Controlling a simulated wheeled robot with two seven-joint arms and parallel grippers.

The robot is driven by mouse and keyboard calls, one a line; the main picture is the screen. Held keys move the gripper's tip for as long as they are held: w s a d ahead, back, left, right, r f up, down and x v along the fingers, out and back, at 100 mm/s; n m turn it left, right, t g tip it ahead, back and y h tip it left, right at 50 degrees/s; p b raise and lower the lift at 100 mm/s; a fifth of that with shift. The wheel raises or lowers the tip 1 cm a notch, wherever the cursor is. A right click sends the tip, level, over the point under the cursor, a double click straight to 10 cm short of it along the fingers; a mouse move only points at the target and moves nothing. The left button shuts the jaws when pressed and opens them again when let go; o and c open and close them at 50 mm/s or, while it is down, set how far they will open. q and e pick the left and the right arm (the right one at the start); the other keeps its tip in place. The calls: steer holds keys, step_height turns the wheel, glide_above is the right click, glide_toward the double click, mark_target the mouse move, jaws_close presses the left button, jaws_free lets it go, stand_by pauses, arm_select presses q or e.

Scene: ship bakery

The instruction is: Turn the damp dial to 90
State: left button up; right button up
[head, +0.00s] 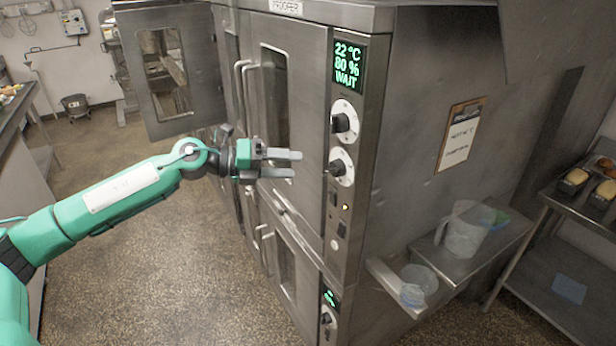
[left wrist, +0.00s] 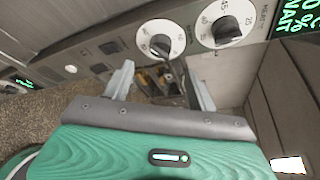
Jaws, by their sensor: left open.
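The proofer's front panel carries two white dials with black knobs under a green display (head: 347,64) reading 22 °C, 80 % and WAIT. The lower dial (head: 341,167), which I take for the damp dial, also shows in the left wrist view (left wrist: 172,30); its label is not readable. The upper dial (head: 345,120) is nearer the display, and in the left wrist view (left wrist: 238,12) it bears numbers such as 45 and 25. My left gripper (head: 297,164) is open and empty, left of the lower dial and apparently apart from it. My right gripper is out of view.
The proofer's far door (head: 196,102) hangs open at the left. Small switches and a second, lower display (head: 330,295) sit below the dials. A clear jug (head: 462,235) stands on a side shelf. Loaf tins (head: 573,182) rest on a rack at the right.

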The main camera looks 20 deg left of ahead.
arm_select(q)
steer(key=b+v, duration=0.1)
steer(key=v, duration=0.3)
steer(key=shift+s+a+b, duration=0.15)
steer(key=shift+a+b, duration=0.05)
steer(key=shift+b, duration=0.15)
